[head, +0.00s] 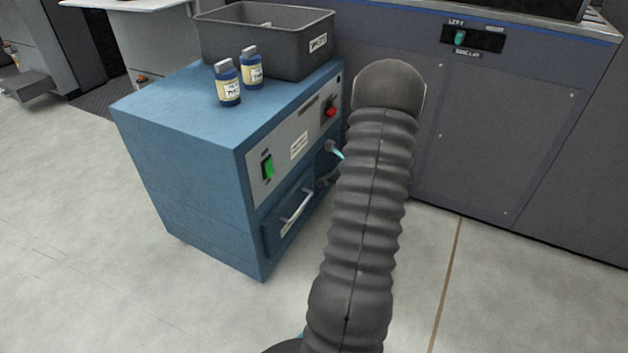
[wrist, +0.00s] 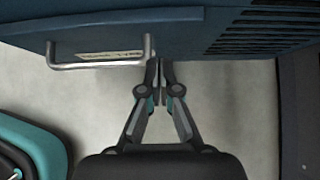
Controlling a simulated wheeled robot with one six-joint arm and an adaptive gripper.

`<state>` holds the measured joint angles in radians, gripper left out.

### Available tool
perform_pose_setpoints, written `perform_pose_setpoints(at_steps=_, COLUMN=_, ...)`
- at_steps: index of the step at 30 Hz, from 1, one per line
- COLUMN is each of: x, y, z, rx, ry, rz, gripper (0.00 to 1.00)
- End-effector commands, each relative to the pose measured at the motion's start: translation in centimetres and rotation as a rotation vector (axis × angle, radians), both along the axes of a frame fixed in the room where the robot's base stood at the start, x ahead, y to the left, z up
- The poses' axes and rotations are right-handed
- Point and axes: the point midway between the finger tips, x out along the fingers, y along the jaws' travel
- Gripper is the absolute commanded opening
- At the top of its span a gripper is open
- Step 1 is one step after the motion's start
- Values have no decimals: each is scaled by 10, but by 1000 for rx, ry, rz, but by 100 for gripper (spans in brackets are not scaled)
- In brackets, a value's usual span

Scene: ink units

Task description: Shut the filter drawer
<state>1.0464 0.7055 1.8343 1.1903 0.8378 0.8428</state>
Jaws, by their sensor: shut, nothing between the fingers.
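The filter drawer (head: 272,232) is low in the front of the blue cabinet, with a pale bar handle (head: 297,212) and a label. From the head view I cannot tell how far its front stands out from the cabinet. In the wrist view, the handle (wrist: 98,65) runs across the upper left, below the dark blue front. My gripper (wrist: 161,65) is shut and empty, its fingertips just right of the handle's right end and close to the blue front; contact cannot be told. In the head view my arm hides most of the gripper.
The blue cabinet (head: 185,115) carries a grey bin (head: 265,40) and two blue bottles (head: 227,85) (head: 251,68). Its front has a green switch (head: 267,168) and a red knob (head: 331,112). A large grey machine (head: 500,130) stands behind on the right. The floor left and in front is clear.

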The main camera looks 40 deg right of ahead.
Motion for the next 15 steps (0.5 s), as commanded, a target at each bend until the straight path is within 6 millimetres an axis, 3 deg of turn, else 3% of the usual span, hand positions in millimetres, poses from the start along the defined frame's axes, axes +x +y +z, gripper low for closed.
perform_pose_setpoints(at_steps=1, x=-8, y=-5, z=14, rx=-5, ry=-3, rz=-6, gripper=0)
perform_pose_setpoints(at_steps=6, x=-27, y=-7, z=39, rx=-5, ry=-2, rz=7, gripper=0)
perform_pose_setpoints(at_steps=15, x=-53, y=-14, z=65, rx=-3, ry=-1, rz=11, gripper=0)
